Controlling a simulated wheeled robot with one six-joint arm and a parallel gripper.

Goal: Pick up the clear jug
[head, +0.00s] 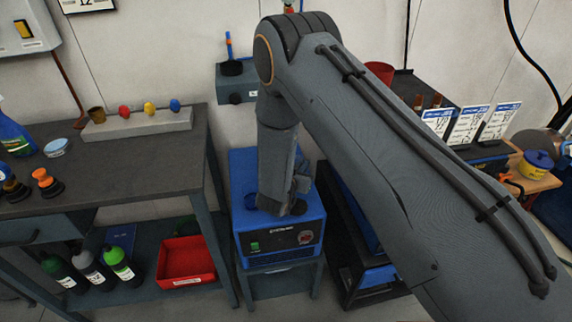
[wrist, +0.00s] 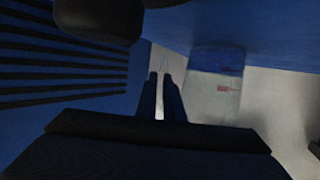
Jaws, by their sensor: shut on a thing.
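The clear jug (wrist: 215,95) shows in the wrist view as a see-through body just right of my fingers, with a small red mark on it. Its thin, pale left part runs to between my fingertips. My gripper (wrist: 160,77) is shut on this part, which looks like the handle, though the dark picture leaves its shape unclear. I cannot tell whether the jug touches a surface below. In the head view my arm reaches down over the blue machine (head: 279,240), and my wrist hides the fingers and the jug.
The blue machine's slotted side (wrist: 60,60) is close at the left in the wrist view. A workbench (head: 75,172) stands left in the head view, with a red bin (head: 186,262) and bottles on its lower shelf. A dark cart with printed signs (head: 468,125) stands right.

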